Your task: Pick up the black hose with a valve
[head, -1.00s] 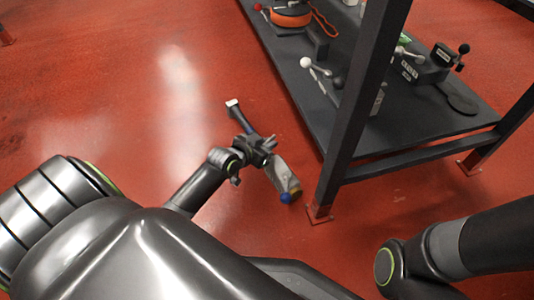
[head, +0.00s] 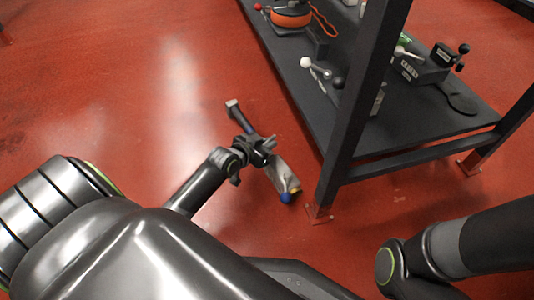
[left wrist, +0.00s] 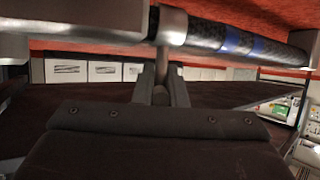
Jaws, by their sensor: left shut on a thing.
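The black hose with a valve (left wrist: 203,34) runs across the top of the left wrist view, dark and patterned with blue bands and a metal fitting. My left gripper (left wrist: 160,78) is shut on it there, at the metal fitting. In the head view my left gripper (head: 256,151) holds the hose (head: 240,118) tilted, clear of the shelf. Its upper end is a grey metal block, and its lower end shows a pale grey part with yellow and blue at the tip. The gripper hides the hose's middle. My right gripper is out of view; only part of that arm shows.
A dark shelf table (head: 312,98) with a black post (head: 362,95) stands right of the held hose. The red floor (head: 90,90) is clear on the left.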

